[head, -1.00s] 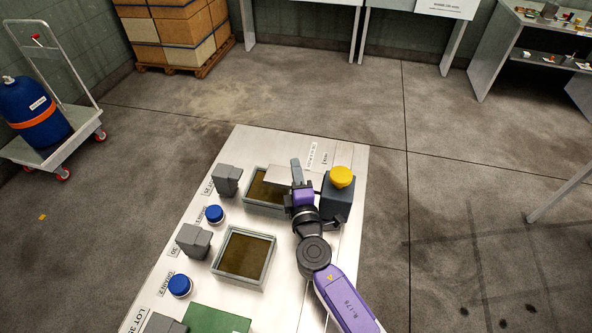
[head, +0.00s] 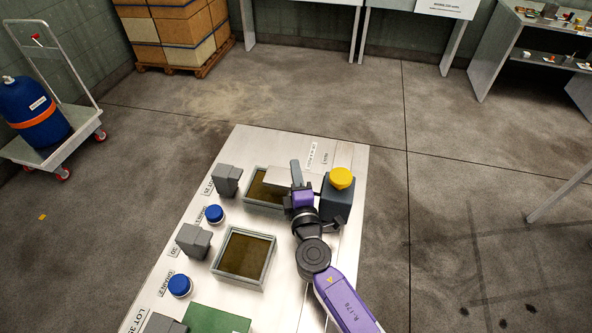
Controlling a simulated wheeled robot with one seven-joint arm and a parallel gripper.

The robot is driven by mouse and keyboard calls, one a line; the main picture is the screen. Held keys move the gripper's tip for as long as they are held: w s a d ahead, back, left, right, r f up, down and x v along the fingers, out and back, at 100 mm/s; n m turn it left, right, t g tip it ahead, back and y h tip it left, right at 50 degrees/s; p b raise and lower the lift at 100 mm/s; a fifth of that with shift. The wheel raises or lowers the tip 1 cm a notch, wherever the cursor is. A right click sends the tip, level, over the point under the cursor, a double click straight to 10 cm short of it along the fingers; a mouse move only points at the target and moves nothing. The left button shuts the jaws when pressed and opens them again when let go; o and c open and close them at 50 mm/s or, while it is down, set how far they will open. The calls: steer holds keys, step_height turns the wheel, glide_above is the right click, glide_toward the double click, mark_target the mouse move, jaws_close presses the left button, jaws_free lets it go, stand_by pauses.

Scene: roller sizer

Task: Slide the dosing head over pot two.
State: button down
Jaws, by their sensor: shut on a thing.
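Two square grey-rimmed pots of brown liquid sit on the pale bench: a far one (head: 263,196) and a nearer one (head: 244,256). I cannot read which is pot two. A pale flat plate (head: 278,176) reaches over the far pot's upper right part, with an upright grey piece (head: 295,170) at its right end. I take this to be the dosing head, but cannot be sure. My gripper (head: 301,192) is at that right end, right of the far pot, and appears shut on the grey piece. Its fingertips and the contact are mostly hidden by my wrist.
A dark block with a yellow knob (head: 341,178) stands close right of my gripper. Grey blocks (head: 227,180) and blue caps (head: 214,214) line the bench's left side. A green panel (head: 218,318) lies at the near end. A bare strip runs right of the nearer pot.

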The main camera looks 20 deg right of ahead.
steer(key=s+a+b, duration=0.3)
steer(key=s+a, duration=0.8)
steer(key=s, duration=0.4)
steer(key=shift+s+a, duration=0.25)
steer(key=shift+s, duration=0.15)
steer(key=c, duration=1.4)
jaws_free()
steer(key=b+v, duration=0.2)
steer(key=v, duration=0.5)
steer(key=shift+s+a, duration=0.1)
steer(key=shift+s, duration=0.3)
steer(key=shift+s, duration=0.1)
